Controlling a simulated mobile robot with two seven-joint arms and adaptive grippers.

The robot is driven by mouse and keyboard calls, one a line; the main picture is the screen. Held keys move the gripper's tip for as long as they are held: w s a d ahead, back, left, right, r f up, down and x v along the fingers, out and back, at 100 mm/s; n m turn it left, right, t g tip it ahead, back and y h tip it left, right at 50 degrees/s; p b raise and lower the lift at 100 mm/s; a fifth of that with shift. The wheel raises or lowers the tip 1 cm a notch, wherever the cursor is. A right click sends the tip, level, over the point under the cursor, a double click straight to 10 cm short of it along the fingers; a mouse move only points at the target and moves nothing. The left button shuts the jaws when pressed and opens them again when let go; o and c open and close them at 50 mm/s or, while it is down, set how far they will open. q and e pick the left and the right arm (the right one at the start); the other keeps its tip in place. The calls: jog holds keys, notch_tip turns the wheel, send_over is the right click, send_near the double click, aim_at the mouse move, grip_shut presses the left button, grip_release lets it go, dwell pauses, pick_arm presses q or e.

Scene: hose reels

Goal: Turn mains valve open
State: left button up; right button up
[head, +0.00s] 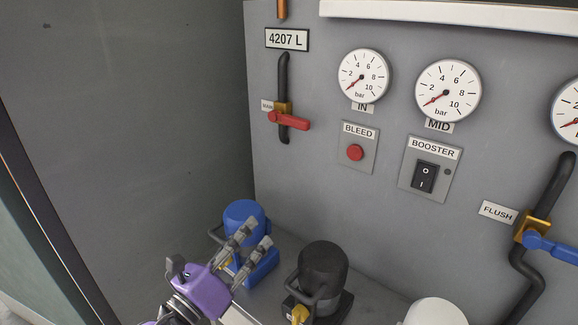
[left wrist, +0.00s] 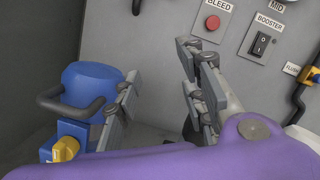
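The mains valve has a red lever handle (head: 290,120) on a brass body (head: 283,107), set in a dark vertical pipe on the grey panel below the 4207 L plate. Its lever points right, across the pipe. A small label beside it is partly covered. My left gripper (head: 257,234) is purple with grey fingers; it is low and left of the panel, below the valve and apart from it. Its fingers are spread and empty in the left wrist view (left wrist: 158,92). The valve is not visible in the left wrist view. My right gripper is not in view.
Gauges, a red bleed button (head: 355,152), a booster switch (head: 425,177) and a blue flush lever (head: 550,247) are on the panel. A side wall closes the left.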

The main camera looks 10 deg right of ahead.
pick_arm(q)
jog(key=w+d+r+m+g+h+b, duration=0.1)
jog(key=w+d+r+m+g+b, duration=0.5)
jog(key=m, duration=1)
jog(key=m+t+y+p, duration=0.2)
jog(key=m+t, duration=0.1)
jog(key=m, duration=0.6)
send_near(293, 124)
jog(key=x, duration=0.8)
jog(key=shift+w+d+r+p, duration=0.1)
jog(key=shift+w+d+p, duration=0.05)
jog(key=shift+d+p, duration=0.15)
jog(key=shift+w+d, duration=0.3)
jog(key=c, duration=0.9)
grip_shut()
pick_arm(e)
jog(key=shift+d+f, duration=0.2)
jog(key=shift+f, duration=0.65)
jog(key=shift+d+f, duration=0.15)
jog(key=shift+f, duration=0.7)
